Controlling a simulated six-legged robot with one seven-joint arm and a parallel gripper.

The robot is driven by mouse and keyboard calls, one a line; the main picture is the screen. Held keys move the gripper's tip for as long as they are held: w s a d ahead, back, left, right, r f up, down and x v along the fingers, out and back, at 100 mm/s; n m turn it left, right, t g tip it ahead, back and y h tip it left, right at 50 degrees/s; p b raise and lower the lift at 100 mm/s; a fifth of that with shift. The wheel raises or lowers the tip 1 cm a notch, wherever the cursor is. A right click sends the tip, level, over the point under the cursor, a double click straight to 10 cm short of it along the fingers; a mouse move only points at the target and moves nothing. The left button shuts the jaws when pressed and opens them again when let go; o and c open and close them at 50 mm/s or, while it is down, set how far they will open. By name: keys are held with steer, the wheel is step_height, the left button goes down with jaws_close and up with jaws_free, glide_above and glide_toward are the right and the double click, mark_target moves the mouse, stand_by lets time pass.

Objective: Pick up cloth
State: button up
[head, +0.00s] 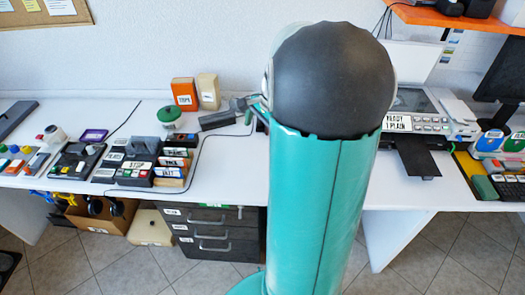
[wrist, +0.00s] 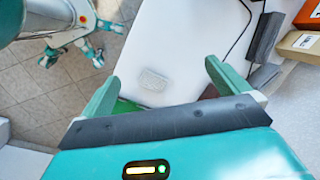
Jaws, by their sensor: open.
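No cloth is plain to see. In the wrist view, a small pale, textured patch (wrist: 153,80) lies flat on the white table, ahead of my gripper and between the lines of its fingers; I cannot tell whether it is the cloth. A bright green piece (wrist: 124,106) shows low beside the left finger, mostly hidden by my gripper's body. My gripper (wrist: 160,75) is open, with its two green fingers wide apart and nothing seen between them. In the head view my gripper (head: 253,108) shows only partly beside my arm, which hides the table behind it.
A dark grey bar (wrist: 264,42) and an orange box (wrist: 300,42) stand right of the gripper in the wrist view. A green-lidded pot (head: 170,117), labelled blocks (head: 152,160) and a printer (head: 425,120) are on the table (head: 225,170). A thin cable crosses it. The front middle is clear.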

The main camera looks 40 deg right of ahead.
steer(key=s+d+f+m+t+y, duration=0.1)
steer(key=s+d+f+m, duration=0.3)
steer(key=d, duration=0.3)
steer(key=s+d+f+m, duration=0.3)
steer(key=d+f+m, duration=0.1)
steer(key=d+f, duration=0.35)
steer(key=shift+m+y, duration=0.3)
steer(key=x, duration=0.7)
steer(key=shift+w+d+f, duration=0.15)
steer(key=shift+d+f, duration=0.05)
steer(key=shift+f, duration=0.25)
steer(key=shift+x, duration=2.75)
steer(key=shift+w+a, duration=0.1)
steer(key=shift+w, duration=0.1)
steer(key=c, duration=0.9)
steer(key=shift+r, duration=0.15)
